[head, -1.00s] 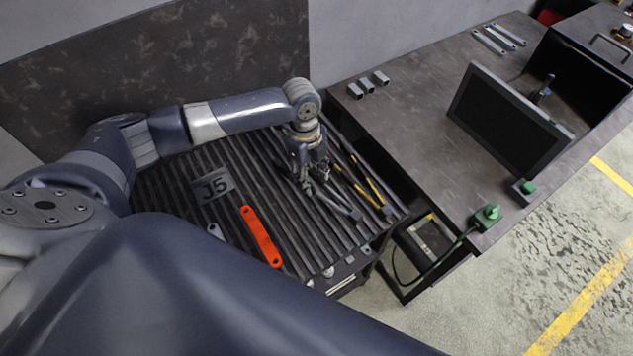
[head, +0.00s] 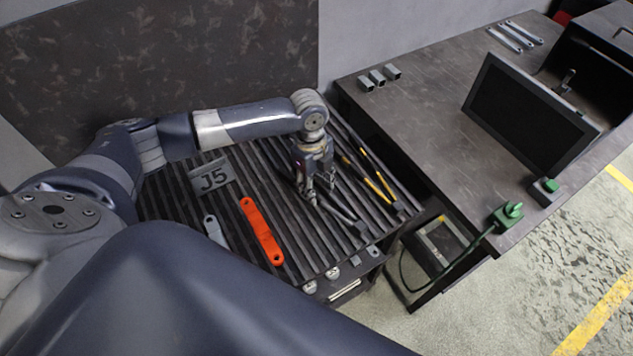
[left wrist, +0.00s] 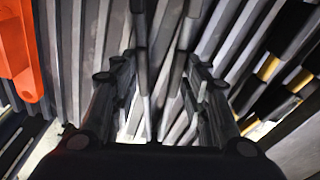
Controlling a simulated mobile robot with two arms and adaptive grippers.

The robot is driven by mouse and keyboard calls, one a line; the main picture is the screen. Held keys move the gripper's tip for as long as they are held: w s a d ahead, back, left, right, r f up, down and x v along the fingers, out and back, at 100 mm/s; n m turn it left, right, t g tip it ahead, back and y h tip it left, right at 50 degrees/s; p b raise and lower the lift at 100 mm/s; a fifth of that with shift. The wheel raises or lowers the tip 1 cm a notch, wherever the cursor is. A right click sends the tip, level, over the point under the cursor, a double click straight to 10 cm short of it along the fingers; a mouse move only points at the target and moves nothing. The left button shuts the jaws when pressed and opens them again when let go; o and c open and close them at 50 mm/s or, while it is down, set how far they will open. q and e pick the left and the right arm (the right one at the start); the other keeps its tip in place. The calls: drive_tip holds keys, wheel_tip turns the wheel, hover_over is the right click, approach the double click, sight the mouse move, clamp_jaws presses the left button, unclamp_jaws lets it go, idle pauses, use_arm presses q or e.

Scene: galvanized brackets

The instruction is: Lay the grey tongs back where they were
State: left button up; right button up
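The grey tongs (head: 343,212) lie on the slatted rack, their dark ends toward its front right edge. My left gripper (head: 316,196) points down over their other part and hides some of it. In the left wrist view, the long arms of the tongs (left wrist: 160,75) run between my two fingers (left wrist: 160,85). The fingers stand apart, with narrow gaps to the tongs, so the gripper looks open around them. My right gripper is not in view.
Yellow-and-black pliers (head: 377,180) lie close right of the tongs. An orange wrench (head: 262,232), a grey wrench (head: 214,230) and a J5 plate (head: 213,178) lie left on the rack (head: 290,250).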

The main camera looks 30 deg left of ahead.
use_arm(q)
drive_tip(key=shift+f, duration=0.1)
drive_tip(key=o, duration=0.6)
drive_tip(key=r, duration=0.8)
drive_tip(key=a+r, duration=0.1)
drive_tip(key=r, duration=0.3)
drive_tip(key=shift+w+a, duration=0.1)
drive_tip(key=shift+w, duration=0.1)
drive_tip(key=shift+f, duration=0.1)
